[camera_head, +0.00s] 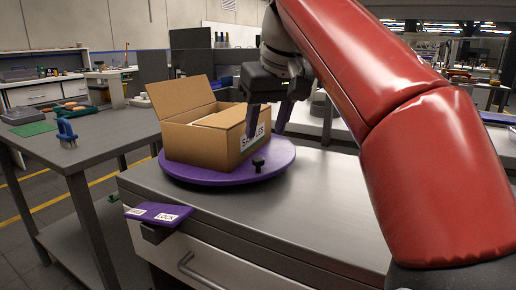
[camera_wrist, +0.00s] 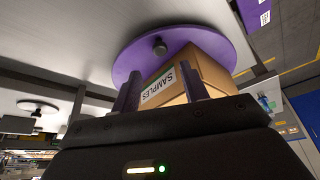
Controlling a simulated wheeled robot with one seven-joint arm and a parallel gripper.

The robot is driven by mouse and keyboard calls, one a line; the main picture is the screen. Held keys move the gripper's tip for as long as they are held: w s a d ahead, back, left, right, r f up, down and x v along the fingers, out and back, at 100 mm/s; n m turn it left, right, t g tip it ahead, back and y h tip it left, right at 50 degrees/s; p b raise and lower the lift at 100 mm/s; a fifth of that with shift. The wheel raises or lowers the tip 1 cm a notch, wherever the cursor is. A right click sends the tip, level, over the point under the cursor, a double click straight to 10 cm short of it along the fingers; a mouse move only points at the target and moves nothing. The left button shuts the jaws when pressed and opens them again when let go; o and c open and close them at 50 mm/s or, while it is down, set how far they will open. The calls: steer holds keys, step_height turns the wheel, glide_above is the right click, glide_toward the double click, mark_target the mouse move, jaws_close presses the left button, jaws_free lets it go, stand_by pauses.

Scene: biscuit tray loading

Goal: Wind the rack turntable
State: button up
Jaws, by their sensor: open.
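The purple round turntable (camera_head: 215,178) lies on the grey worktop, with a black knob (camera_head: 258,163) standing up near its front rim. The knob also shows in the wrist view (camera_wrist: 159,46). An open cardboard box (camera_head: 190,143) labelled SAMPLES sits on the turntable, its flap raised. A purple plate (camera_head: 160,212) marked LOCK juts from the cabinet's front left corner. My gripper (camera_head: 268,119) is open, fingers pointing down, at the box's right side above the turntable. In the wrist view the box's label shows between and beyond the fingers (camera_wrist: 160,90). Whether they touch the box I cannot tell.
The grey worktop (camera_head: 310,205) right of the turntable is clear beneath my red arm. The cabinet's drawer has a handle (camera_head: 200,272). A second table (camera_head: 100,140) at left carries a blue object (camera_head: 66,131) and a green mat (camera_head: 33,129).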

mark_target(259, 159)
steer(key=b+x, duration=0.2)
steer(key=x, duration=0.5)
steer(key=shift+f, duration=0.2)
jaws_close()
